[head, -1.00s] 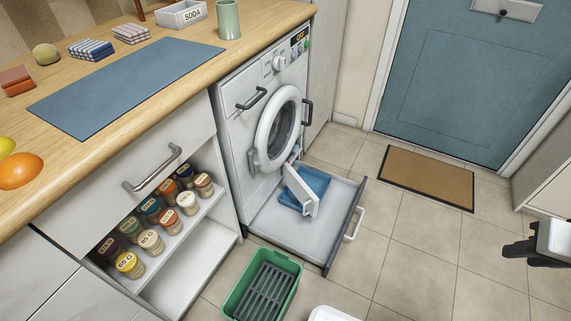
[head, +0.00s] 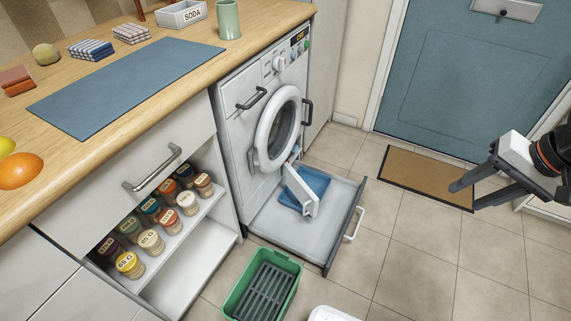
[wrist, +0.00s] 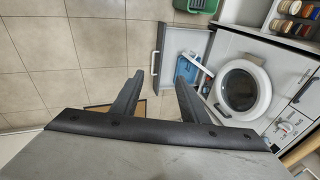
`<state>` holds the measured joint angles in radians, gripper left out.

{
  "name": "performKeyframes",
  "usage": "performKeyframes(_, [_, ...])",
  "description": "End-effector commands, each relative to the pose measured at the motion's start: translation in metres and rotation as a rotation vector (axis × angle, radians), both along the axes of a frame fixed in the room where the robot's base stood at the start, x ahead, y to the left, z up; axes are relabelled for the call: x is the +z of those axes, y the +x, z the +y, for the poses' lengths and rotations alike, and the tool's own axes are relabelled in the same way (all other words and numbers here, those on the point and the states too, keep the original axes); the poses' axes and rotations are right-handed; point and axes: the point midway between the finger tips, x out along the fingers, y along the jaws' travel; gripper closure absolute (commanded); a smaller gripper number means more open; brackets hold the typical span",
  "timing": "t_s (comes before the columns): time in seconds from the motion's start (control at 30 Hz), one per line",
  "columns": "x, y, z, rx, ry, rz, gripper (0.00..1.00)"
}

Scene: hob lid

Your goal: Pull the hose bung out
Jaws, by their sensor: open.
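The white washing machine (head: 232,128) stands under the counter, its round door (head: 278,128) shut. My gripper (head: 466,195) is open and empty at the right, above the floor and doormat, well apart from the machine. In the wrist view my gripper (wrist: 160,68) frames the drawer, with the round door (wrist: 240,88) to its right.
A green crate (head: 237,311) with a dark grille stands on the floor before the drawer, beside a white object (head: 332,315). A spice shelf (head: 165,243) is left of the machine. A doormat (head: 412,178) lies by the blue door (head: 470,90). The tiles between are clear.

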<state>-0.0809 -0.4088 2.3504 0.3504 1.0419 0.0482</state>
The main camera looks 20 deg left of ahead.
Motion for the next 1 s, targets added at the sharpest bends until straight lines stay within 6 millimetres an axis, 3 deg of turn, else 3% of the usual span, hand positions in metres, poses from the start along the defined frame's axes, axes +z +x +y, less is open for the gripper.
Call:
performKeyframes(0.57, [-0.013, 0.087, 0.089, -0.065, 0.235, 0.235, 0.59])
performKeyframes(1.0, [-0.038, 0.153, 0.16, -0.13, 0.397, 0.416, 0.59])
